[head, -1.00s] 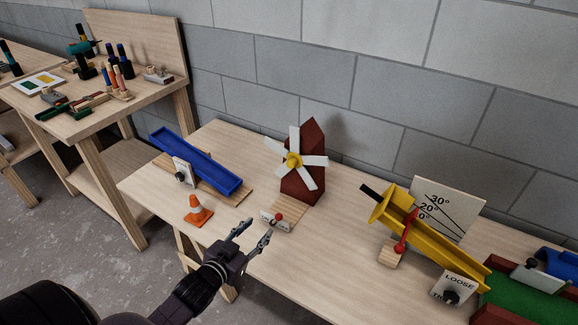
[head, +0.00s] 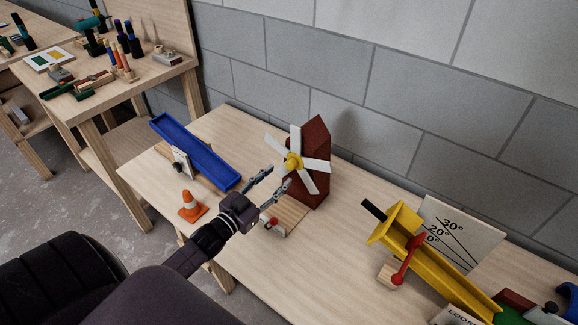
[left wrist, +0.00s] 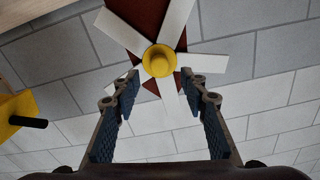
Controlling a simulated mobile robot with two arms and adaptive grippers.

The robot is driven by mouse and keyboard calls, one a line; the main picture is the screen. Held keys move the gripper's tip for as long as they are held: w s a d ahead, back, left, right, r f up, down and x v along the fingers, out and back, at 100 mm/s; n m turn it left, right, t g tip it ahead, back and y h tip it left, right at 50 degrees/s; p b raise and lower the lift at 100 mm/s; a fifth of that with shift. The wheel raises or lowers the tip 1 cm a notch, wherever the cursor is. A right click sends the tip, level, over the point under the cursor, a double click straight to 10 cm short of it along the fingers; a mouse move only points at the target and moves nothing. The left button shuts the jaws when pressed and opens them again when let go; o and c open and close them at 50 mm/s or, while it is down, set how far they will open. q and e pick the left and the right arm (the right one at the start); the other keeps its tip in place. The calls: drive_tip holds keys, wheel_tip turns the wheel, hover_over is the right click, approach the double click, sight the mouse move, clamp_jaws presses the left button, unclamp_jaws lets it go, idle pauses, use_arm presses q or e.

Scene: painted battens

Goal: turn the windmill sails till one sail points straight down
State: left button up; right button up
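The dark red windmill (head: 318,150) stands on a wooden base (head: 292,212) on the table. Its white sails (head: 316,165) spread from a yellow hub (head: 293,161). In the head view one sail points nearly up and one slopes down to the right. My left gripper (head: 279,177) is open and empty, just left of and below the hub. In the left wrist view the hub (left wrist: 160,61) is centred beyond the two parted fingers (left wrist: 160,92), and one sail (left wrist: 169,98) shows between them. I cannot tell whether a finger touches a sail. My right gripper is out of view.
A red knob (head: 271,222) is at the front of the windmill's base. A blue trough (head: 195,150) and an orange cone (head: 191,206) stand to the left. A yellow chute (head: 430,263) with a red lever (head: 406,262) stands to the right. Bare tabletop lies between windmill and chute.

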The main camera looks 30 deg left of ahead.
sight(289, 167)
use_arm(q)
drive_tip(key=w, duration=0.4)
drive_tip(key=shift+d, duration=0.15)
drive_tip(key=shift+w, duration=0.35)
drive_tip(key=shift+w+d, duration=0.1)
drive_tip(key=shift+w, duration=0.2)
clamp_jaws()
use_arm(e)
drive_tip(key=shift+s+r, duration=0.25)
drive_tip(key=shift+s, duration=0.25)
